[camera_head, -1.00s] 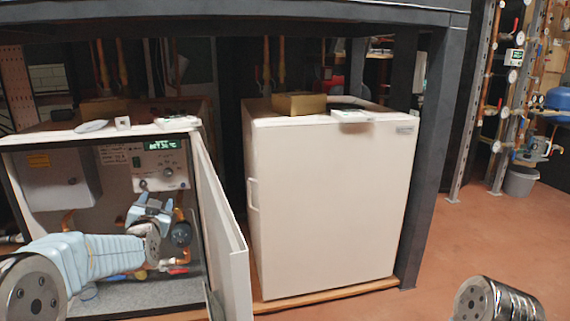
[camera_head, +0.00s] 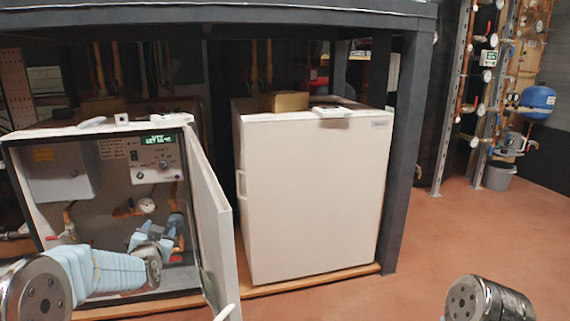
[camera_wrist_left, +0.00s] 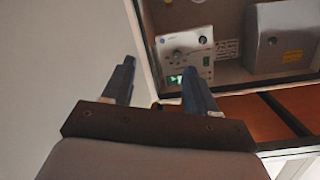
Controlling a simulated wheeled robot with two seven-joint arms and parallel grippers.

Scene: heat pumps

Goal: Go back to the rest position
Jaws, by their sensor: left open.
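My left arm comes in from the left in the head view. Its gripper (camera_head: 152,247) is in front of the open left heat pump cabinet (camera_head: 18,185), low before the pipes. In the left wrist view the two dark fingers of my left gripper (camera_wrist_left: 158,68) are spread apart with nothing between them. The control panel (camera_wrist_left: 187,52) with its knob and lit display shows beyond the fingers. The same panel (camera_head: 156,158) shows in the head view. Of my right arm only a metal link shows at the lower right; its gripper is out of view.
The open cabinet door (camera_head: 212,222) stands out on the right of the left cabinet. A closed white cabinet (camera_head: 308,200) stands beside it, under a dark frame (camera_head: 400,150). Red floor (camera_head: 450,240) is clear on the right. A grey bucket (camera_head: 498,175) stands farther back.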

